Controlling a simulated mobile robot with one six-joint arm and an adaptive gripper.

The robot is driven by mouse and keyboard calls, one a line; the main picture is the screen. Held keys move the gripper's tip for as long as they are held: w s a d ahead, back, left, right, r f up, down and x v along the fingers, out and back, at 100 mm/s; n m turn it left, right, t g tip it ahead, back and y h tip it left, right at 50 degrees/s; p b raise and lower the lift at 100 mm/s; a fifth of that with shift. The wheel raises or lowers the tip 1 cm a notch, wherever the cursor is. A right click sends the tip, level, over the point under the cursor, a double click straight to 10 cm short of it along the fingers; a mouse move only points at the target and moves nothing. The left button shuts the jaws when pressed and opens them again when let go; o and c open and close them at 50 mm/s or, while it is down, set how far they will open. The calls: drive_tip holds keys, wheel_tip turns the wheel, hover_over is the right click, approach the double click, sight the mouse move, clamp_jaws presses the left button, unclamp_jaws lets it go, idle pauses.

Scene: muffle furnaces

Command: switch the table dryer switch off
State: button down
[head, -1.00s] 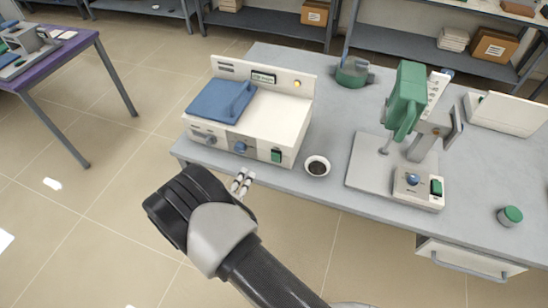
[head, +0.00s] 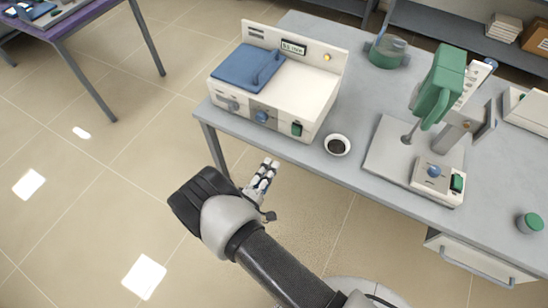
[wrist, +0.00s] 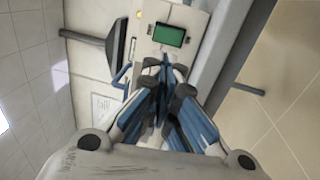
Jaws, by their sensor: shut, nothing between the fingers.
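The table dryer (head: 265,95) is a white box with a blue lid (head: 248,68) near the left end of the grey table. Its front panel has a blue knob (head: 262,117) and a green switch (head: 297,129) at the right end. In the wrist view a green rectangle in a dark frame, apparently this switch (wrist: 168,35), lies just beyond the fingertips. My gripper (head: 268,165) is shut and empty, off the table's front edge, below and left of the switch. It shows in the wrist view (wrist: 165,68) with the fingers together. I see no clear contact.
A small white bowl with dark contents (head: 338,145) stands right of the dryer, close to the switch. Further right is a green-headed stand (head: 440,85) with its own green switch (head: 457,182). A green-topped jar (head: 530,222) stands at the far right. The floor in front is clear.

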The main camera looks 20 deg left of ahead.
sight(292, 129)
drive_tip(key=w, duration=0.4)
drive_tip(key=w+r+b, duration=0.1)
drive_tip(key=w, duration=0.2)
drive_tip(key=w+d+b, duration=0.1)
drive_tip(key=w, duration=0.3)
drive_tip(key=shift+w+r, duration=0.25)
drive_tip(key=shift+w, duration=0.1)
drive_tip(key=shift+w+r, duration=0.1)
drive_tip(key=shift+w, duration=0.1)
drive_tip(key=shift+w+r+g+p, duration=0.35)
drive_tip(key=shift+r+g+p, duration=0.15)
drive_tip(key=shift+p, duration=0.1)
drive_tip(key=shift+f, duration=0.35)
